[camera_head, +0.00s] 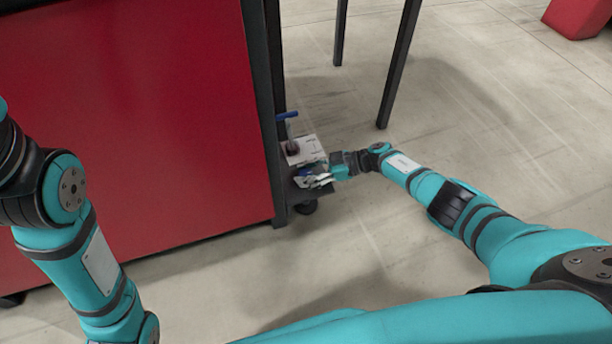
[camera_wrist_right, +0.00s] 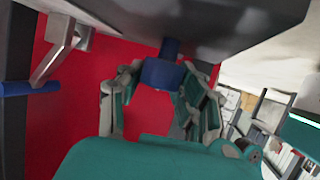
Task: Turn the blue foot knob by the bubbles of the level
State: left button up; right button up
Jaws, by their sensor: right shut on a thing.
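The blue foot knob (camera_wrist_right: 160,73) hangs on a short blue stem under a grey plate in the right wrist view. My right gripper (camera_wrist_right: 158,82) has its fingers on both sides of the knob and is shut on it. In the head view my right gripper (camera_head: 316,179) is at the low bracket beside the red cabinet, and a small patch of blue (camera_head: 305,171) shows by its fingers. I cannot make out the level or its bubbles in either view. My left arm comes in at the left, but its gripper is out of view.
A red cabinet (camera_head: 130,120) with a dark frame fills the left. A pale plate (camera_head: 301,150) juts from its corner above a caster (camera_head: 306,207). A blue-handled lever (camera_head: 287,115) sits above, also in the wrist view (camera_wrist_right: 30,88).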

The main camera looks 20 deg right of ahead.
jog(key=shift+w+r, duration=0.1)
jog(key=o, duration=1.2)
jog(key=shift+a, duration=0.1)
jog(key=v, duration=1.2)
